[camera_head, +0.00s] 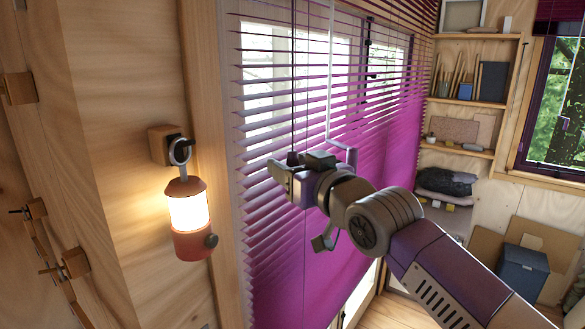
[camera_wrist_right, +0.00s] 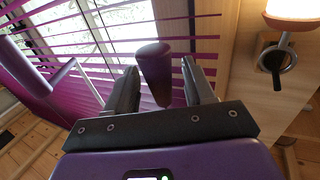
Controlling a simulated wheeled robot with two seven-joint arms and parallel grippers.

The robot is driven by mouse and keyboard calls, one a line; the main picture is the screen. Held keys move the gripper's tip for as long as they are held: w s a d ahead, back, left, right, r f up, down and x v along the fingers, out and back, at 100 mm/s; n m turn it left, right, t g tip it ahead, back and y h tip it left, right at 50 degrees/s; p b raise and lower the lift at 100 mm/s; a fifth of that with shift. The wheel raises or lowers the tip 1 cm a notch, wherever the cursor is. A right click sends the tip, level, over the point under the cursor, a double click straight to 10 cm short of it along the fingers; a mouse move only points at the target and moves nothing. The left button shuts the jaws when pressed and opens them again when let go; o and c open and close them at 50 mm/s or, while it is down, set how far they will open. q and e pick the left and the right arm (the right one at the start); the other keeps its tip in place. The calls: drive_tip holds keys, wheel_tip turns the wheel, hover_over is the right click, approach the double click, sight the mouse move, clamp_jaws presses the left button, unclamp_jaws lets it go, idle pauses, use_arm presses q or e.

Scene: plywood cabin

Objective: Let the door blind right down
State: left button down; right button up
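The purple door blind (camera_head: 300,265) hangs over a glazed door. Its upper slats stand apart with daylight between them, its lower part looks closed, and a pale strip of door shows below its bottom edge. Thin dark cords (camera_head: 293,70) hang in front, with a dark purple cord knob (camera_head: 292,158) at their end. My right gripper (camera_head: 281,174) is at the knob. In the right wrist view, the knob (camera_wrist_right: 155,72) is between the two open fingers, with a gap on each side. A pale rod (camera_head: 330,70) hangs right of the cords. My left gripper is out of view.
A lit red lantern (camera_head: 190,218) hangs from a wall hook left of the door. Wooden shelves (camera_head: 470,102) with small things stand at the right, beside a window (camera_head: 560,100). A dark blue bin (camera_head: 522,270) is below it.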

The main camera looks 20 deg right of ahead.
drive_tip(key=b+v, duration=0.2)
drive_tip(key=v, duration=0.5)
drive_tip(key=shift+s+d+b, duration=0.15)
drive_tip(key=shift+s+b, duration=0.1)
drive_tip(key=shift+b, duration=0.1)
drive_tip(key=shift+f, duration=0.1)
